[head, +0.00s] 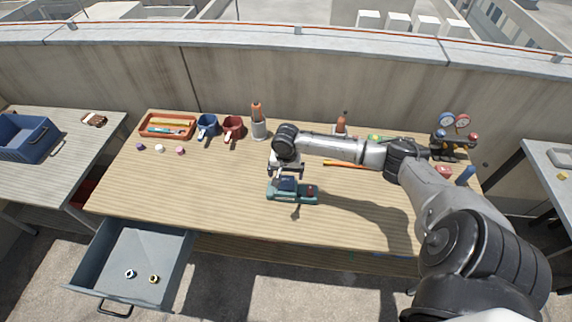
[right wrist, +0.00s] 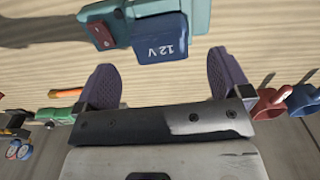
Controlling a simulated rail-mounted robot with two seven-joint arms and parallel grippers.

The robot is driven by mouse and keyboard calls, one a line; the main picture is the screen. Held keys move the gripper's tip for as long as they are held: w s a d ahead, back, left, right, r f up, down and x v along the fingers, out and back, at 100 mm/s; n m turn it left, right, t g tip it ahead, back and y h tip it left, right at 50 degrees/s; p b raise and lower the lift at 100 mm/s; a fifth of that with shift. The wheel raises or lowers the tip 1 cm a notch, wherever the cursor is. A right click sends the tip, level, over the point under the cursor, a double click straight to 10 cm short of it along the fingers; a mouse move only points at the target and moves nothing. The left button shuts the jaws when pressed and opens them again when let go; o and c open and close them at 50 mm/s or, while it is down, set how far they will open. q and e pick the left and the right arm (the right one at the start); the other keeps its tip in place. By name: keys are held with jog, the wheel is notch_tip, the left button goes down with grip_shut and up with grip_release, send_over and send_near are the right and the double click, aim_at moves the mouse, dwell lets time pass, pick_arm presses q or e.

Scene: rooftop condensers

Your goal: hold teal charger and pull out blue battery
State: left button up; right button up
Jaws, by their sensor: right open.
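The teal charger (head: 300,199) lies on the wooden workbench near its middle, and shows upside down at the top of the right wrist view (right wrist: 200,14). It has a small red part at one end. The blue battery (head: 288,184), marked "12 V", sits in the charger; its blue face shows large in the right wrist view (right wrist: 160,47). My right gripper (head: 286,173) is just above and behind the battery in the head view. Its two purple-padded fingers (right wrist: 165,76) are wide apart with nothing between them. The battery appears just beyond the fingertips. My left gripper is not in view.
An orange tray (head: 150,133), blue mug (head: 207,125), red mug (head: 233,127) and bottle holder (head: 259,129) line the bench's back. A drawer (head: 140,262) stands open at front left. Gauges (head: 453,121) stand back right. The bench left of the charger is clear.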

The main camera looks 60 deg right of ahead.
aim_at(286, 179)
jog(key=shift+f+b, duration=0.4)
jog(key=shift+f, duration=1.9)
jog(key=c, duration=1)
jog(key=o, duration=1)
jog(key=shift+r, duration=0.1)
notch_tip(286, 179, up, 12)
